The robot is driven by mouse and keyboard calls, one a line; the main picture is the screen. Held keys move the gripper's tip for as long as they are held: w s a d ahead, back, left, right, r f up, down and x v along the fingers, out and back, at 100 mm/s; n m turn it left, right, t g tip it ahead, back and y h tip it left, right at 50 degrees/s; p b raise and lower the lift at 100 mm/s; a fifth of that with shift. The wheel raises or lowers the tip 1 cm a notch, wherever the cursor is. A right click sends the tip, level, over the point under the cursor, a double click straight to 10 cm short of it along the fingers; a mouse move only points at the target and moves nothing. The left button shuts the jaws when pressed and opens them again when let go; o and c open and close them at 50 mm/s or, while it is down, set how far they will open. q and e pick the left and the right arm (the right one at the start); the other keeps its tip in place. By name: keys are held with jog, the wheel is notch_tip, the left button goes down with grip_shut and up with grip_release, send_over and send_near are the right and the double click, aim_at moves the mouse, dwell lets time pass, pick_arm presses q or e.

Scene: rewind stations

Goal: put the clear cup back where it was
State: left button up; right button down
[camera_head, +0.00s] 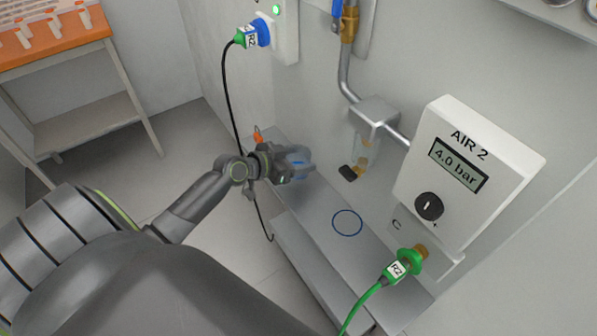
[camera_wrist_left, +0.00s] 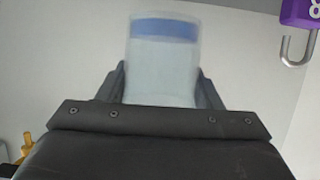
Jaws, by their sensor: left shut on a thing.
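The clear cup (camera_wrist_left: 162,65) is translucent with a blue band near its end. It stands between the two dark fingers of my left gripper (camera_wrist_left: 165,88) in the left wrist view, and the gripper is shut on it. In the head view my left gripper (camera_head: 287,166) is at the left part of the grey ledge, and the cup (camera_head: 299,159) shows small and blurred at its tip. A blue ring outline (camera_head: 347,223) is marked on the ledge, to the right of and nearer than the gripper; nothing stands in it. My right gripper is not in view.
The grey ledge (camera_head: 322,222) runs along the wall. A pipe fitting with a clear bowl (camera_head: 365,150) hangs above it. The AIR 2 box (camera_head: 465,175) reads 4.0 bar. A green R2 plug (camera_head: 406,265) trails a hose. A purple padlock (camera_wrist_left: 300,12) shows in the wrist view.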

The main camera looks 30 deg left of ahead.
pick_arm(q)
notch_tip(320, 180, down, 4)
jog(key=shift+r+b, duration=0.25)
jog(key=shift+b, duration=0.2)
jog(key=shift+f, duration=0.35)
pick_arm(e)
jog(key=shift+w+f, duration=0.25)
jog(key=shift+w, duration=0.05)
pick_arm(q)
jog(key=shift+f, duration=0.15)
jog(key=o, duration=0.6)
jog(key=shift+a, duration=0.1)
jog(key=o, duration=0.5)
jog(key=shift+c, duration=0.2)
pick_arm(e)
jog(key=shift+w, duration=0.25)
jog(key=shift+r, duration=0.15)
